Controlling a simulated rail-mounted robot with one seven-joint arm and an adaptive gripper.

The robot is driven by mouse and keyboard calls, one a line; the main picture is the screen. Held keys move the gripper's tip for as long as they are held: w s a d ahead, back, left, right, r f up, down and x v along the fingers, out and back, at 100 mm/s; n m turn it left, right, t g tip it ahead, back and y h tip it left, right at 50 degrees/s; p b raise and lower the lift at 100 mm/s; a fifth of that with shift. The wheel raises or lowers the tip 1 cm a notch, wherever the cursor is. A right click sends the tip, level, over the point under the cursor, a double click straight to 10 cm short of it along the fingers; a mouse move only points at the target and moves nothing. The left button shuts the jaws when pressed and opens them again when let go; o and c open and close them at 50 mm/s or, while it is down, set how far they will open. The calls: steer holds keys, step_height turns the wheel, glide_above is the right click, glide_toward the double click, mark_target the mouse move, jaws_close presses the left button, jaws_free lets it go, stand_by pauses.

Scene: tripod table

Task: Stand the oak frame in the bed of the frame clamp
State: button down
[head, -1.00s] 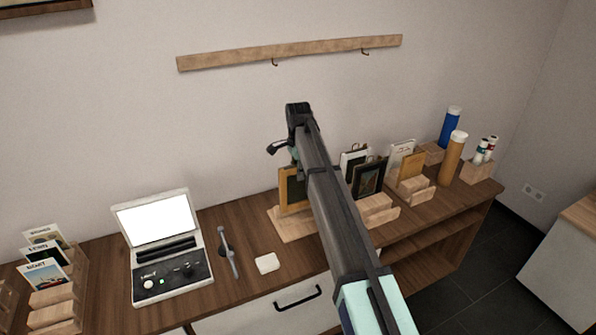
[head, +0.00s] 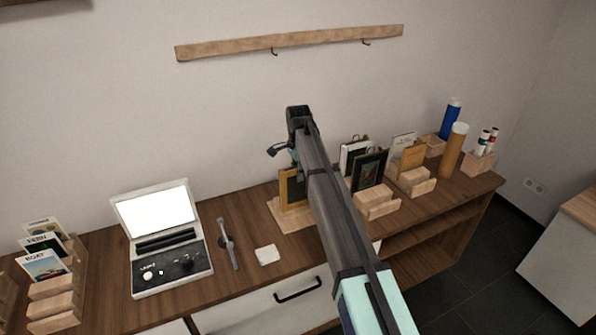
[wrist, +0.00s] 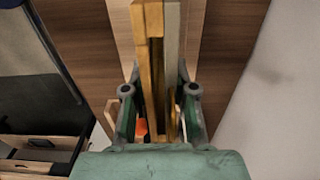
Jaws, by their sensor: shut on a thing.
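The oak frame (head: 291,189) is golden brown and upright, partly hidden behind my arm in the head view. In the wrist view the frame (wrist: 156,60) runs edge-on between the two fingers of my gripper (wrist: 160,105), which is shut on it. A pale wooden base (head: 284,222), which looks like the frame clamp, lies below the frame on the bench. Pale wood (wrist: 122,38) also shows beyond the frame in the wrist view. I cannot tell whether the frame's lower edge touches the bed.
To the right stand wooden holders (head: 376,203) with dark and light frames, an orange tube (head: 453,150) and a blue bottle (head: 450,118). To the left are a white square block (head: 267,255), a grey tool (head: 228,244), a lit-screen device (head: 163,240) and a card rack (head: 55,290).

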steer(key=shift+f, duration=0.2)
steer(key=c, duration=0.8)
jaws_free()
steer(key=shift+c, duration=0.2)
steer(key=shift+r, duration=0.1)
step_height(320, 180, up, 9)
steer(key=p, duration=0.4)
stand_by(0.6)
